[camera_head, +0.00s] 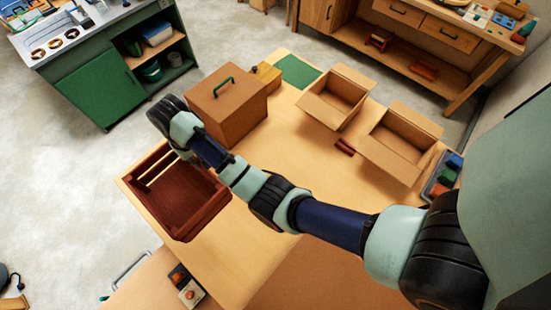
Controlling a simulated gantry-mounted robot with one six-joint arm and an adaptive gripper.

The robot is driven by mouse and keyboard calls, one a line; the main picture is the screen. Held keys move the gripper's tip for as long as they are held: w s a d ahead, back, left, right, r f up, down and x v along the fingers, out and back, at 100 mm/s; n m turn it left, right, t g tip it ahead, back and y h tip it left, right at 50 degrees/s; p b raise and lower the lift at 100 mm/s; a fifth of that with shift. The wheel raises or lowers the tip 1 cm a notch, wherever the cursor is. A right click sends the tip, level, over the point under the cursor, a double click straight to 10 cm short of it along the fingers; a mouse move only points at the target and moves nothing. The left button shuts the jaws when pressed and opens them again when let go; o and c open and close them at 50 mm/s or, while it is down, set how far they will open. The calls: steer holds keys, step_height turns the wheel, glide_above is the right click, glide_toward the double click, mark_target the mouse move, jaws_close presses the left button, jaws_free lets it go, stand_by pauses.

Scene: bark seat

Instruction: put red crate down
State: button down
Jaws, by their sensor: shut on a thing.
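The dark red slatted wooden crate (190,215) is at the left end of the wooden table, open side up and close to the table's left edge. My gripper (182,154) is at the crate's far rim, mostly hidden under my wrist, and is shut on the crate. The fingertips are not clearly visible. I cannot tell whether the crate's bottom touches the table (235,245) or hangs just above it.
A brown lidded box with a green handle (225,105) stands close behind my wrist. Two open cardboard boxes (335,97) (400,140), a green mat (297,71) and a small red object (345,147) are farther right. My arm crosses the table's middle. Bare tabletop lies right of the crate.

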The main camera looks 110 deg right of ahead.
mark_target(206, 173)
steer(key=shift+w, duration=0.1)
step_height(206, 173, down, 10)
steer(key=b, duration=0.9)
steer(key=shift+r+b, duration=0.15)
steer(key=shift+b, duration=0.2)
step_height(206, 173, down, 10)
steer(key=shift+f, duration=0.3)
steer(key=c, duration=1.2)
jaws_free()
steer(key=shift+c, duration=0.2)
